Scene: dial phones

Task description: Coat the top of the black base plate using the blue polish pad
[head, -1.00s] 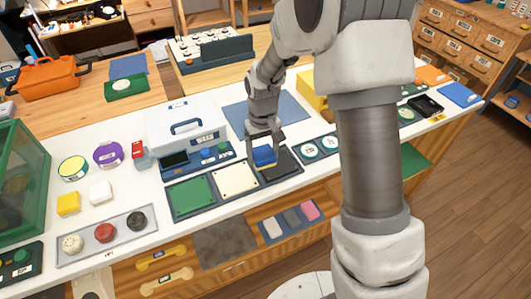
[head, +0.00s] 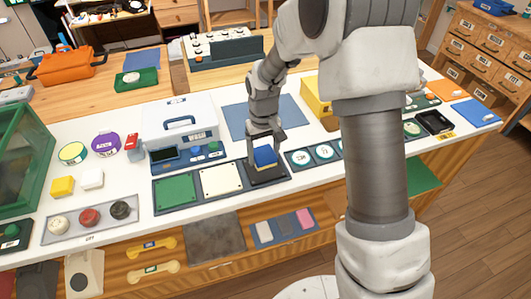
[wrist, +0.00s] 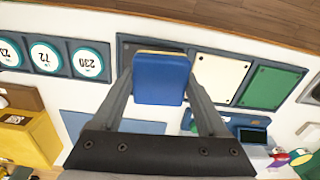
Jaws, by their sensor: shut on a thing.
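My gripper (head: 264,150) is shut on the blue polish pad (head: 264,157), a blue block with a pale tan layer along one edge. The pad also shows between the fingers in the wrist view (wrist: 159,80). The black base plate (head: 272,175) lies in a dark frame at the right end of a row, and the pad is over its upper left part in the head view. I cannot tell whether the pad touches the plate. In the wrist view the pad hides most of the plate. The plate's visible surface looks dark.
Beside the black plate sit a cream plate (head: 222,181) and a green plate (head: 175,189). Numbered dials (head: 323,152) lie close on the right. A white case (head: 181,124) and a blue control box (head: 187,156) stand behind. A blue mat (head: 262,117) lies behind the gripper.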

